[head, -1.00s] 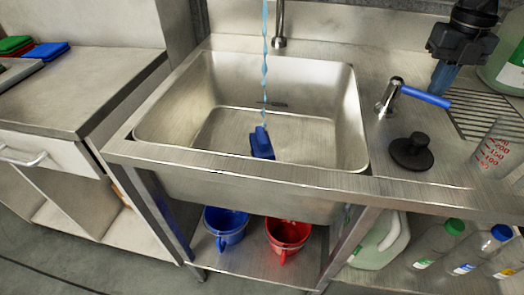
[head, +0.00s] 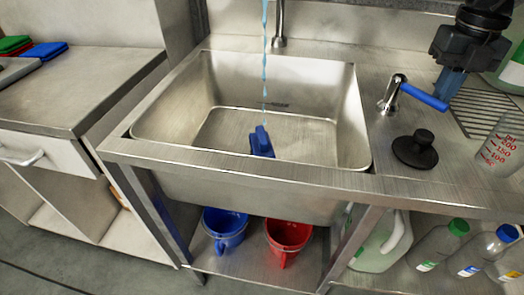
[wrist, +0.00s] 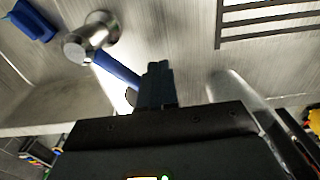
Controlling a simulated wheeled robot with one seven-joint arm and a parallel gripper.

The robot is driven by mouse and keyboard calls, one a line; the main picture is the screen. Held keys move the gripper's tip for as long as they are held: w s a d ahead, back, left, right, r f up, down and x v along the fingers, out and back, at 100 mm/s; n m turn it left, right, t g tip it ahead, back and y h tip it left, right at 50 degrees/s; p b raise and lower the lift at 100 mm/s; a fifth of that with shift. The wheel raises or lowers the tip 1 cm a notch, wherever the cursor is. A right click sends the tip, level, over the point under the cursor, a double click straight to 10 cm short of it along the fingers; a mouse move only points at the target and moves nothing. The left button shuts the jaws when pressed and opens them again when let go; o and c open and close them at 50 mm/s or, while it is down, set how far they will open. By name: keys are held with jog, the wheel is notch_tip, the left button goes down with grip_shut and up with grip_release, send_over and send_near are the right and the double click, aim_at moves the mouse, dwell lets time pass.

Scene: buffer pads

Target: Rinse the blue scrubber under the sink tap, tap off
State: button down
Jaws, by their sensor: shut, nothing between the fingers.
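The blue scrubber (head: 262,142) sits inside the steel sink (head: 165,112), partly hidden by the front rim. A thin blue stream of water (head: 264,70) falls from above the picture onto or just beside it. The chrome tap (head: 279,20) stands behind the sink. A lever with a blue handle (head: 424,97) is on the counter right of the sink; it also shows in the wrist view (wrist: 116,70). My gripper (head: 445,92) is shut and empty, close to the handle's free end. In the wrist view its fingertips (wrist: 157,68) are beside the handle; contact cannot be told.
A black round stopper (head: 415,152) sits in front of the lever. A measuring beaker (head: 500,145) and a draining grid (head: 488,105) are to the right. Blue (head: 226,228) and red (head: 288,235) buckets stand below. The left counter (head: 75,90) is mostly clear.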

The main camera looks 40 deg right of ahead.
jog(key=shift+a+f+b, duration=0.1)
jog(key=shift+a+b, duration=0.4)
jog(key=shift+a, duration=0.7)
jog(key=shift+w+a+b, duration=0.35)
jog(key=shift+a+b, duration=0.1)
jog(key=shift+a, duration=0.65)
